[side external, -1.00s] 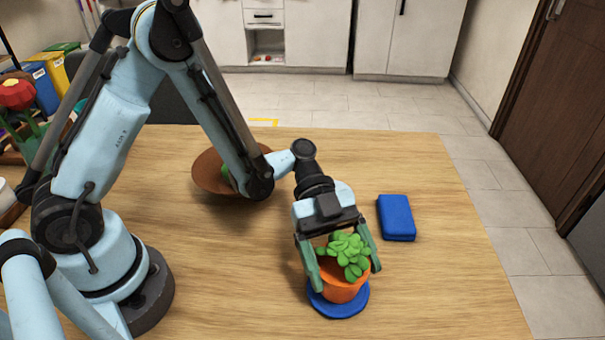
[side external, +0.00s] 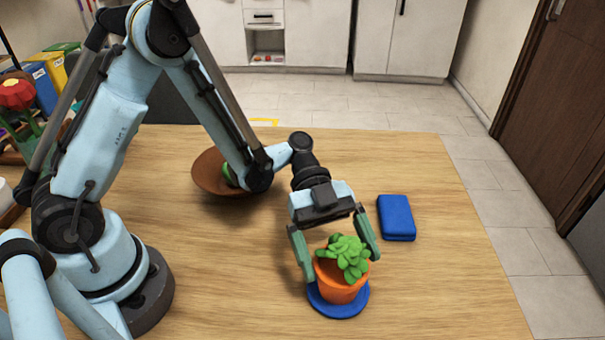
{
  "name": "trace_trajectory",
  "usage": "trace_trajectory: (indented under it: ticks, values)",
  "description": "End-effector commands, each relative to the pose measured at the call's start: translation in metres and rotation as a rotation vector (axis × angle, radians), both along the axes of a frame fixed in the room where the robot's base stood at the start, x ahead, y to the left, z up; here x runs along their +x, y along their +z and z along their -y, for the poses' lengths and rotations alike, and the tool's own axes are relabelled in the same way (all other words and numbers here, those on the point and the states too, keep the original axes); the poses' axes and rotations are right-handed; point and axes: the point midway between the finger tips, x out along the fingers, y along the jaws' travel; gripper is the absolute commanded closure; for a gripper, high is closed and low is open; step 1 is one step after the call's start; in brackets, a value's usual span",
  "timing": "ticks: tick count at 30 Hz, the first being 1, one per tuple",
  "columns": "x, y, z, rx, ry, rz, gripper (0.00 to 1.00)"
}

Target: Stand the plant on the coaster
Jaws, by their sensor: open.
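The plant (side external: 343,272) is a green leafy succulent in an orange pot. It stands upright on the round blue coaster (side external: 340,310), whose rim shows around the front and sides of the pot. My gripper (side external: 342,268) is open, with its green fingers on either side of the plant, around the upper pot and leaves. The fingers look apart from the pot, though the far side of the right finger is hard to judge. The back of the coaster is hidden by the pot.
A blue rectangular block (side external: 396,217) lies right of my gripper. A brown bowl (side external: 210,176) with something green in it sits behind my forearm. The table's right side and front right are clear.

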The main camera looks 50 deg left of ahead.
Motion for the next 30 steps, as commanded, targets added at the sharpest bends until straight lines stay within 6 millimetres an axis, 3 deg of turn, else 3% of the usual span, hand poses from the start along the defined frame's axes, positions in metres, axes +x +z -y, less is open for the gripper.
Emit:
trace_trajectory:
  ticks: [9,17,23,30]
  values:
    - [0.018,0.017,-0.043,0.000,0.003,-0.001,0.00]
    - [0.025,0.027,-0.051,0.105,0.091,-0.066,0.00]
    - [0.032,0.040,-0.062,0.381,0.391,-0.232,0.00]
    - [0.030,0.050,-0.095,0.635,0.841,-0.377,0.00]
